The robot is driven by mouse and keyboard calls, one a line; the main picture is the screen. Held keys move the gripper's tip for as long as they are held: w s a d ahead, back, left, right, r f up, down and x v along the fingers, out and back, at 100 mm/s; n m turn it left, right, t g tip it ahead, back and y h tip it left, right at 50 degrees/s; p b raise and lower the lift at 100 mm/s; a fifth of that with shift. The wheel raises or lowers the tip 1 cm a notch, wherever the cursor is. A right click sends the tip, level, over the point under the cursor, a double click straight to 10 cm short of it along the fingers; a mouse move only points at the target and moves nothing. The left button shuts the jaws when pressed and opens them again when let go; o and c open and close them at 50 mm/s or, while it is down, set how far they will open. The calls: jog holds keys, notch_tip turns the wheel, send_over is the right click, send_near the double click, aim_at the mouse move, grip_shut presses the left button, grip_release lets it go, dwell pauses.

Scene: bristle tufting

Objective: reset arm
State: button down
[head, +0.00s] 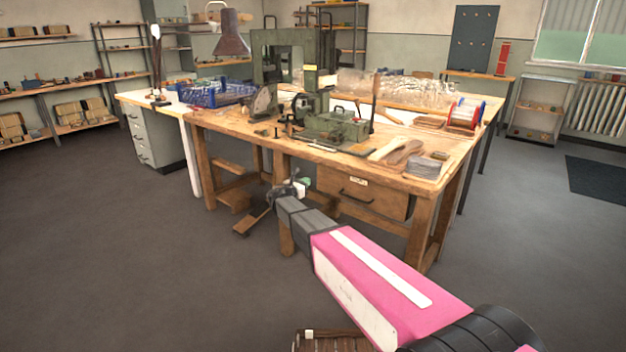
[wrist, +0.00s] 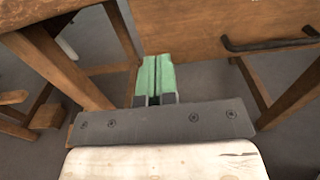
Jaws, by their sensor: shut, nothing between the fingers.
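My gripper (head: 303,185) is at the end of my pink arm, in front of the wooden workbench (head: 300,147) and below its top. In the wrist view, the gripper's green fingers (wrist: 155,76) lie side by side with only a thin line between them. They are shut and hold nothing. They point toward the space under the bench, left of the drawer front (wrist: 225,25) with its dark handle. The gripper looks apart from the bench legs.
A green machine (head: 335,125) stands on the bench, with a blue crate (head: 212,93) to its left and wooden pieces (head: 397,153) and a red-rimmed spool (head: 464,114) to its right. A slatted wooden thing (head: 335,341) is low at the bottom edge. The floor at left is clear.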

jog(key=s+d+f+m+g+y, duration=0.1)
jog(key=s+d+f+m+g, duration=0.4)
jog(key=s+d+m, duration=0.3)
jog(key=s+d+f+m+g+y, duration=0.1)
jog(key=s+d+f+m+g, duration=0.4)
jog(key=s+d, duration=0.55)
jog(key=s+d+f+m+g+y, duration=0.1)
jog(key=s+d+m+g+y, duration=0.1)
jog(key=s+m+y, duration=0.2)
jog(key=s+d+f+m+g+y, duration=0.1)
jog(key=s+m+y, duration=0.4)
jog(key=s+m, duration=0.6)
jog(key=s+d+g, duration=0.1)
jog(key=s, duration=0.3)
jog(key=shift+f, duration=0.2)
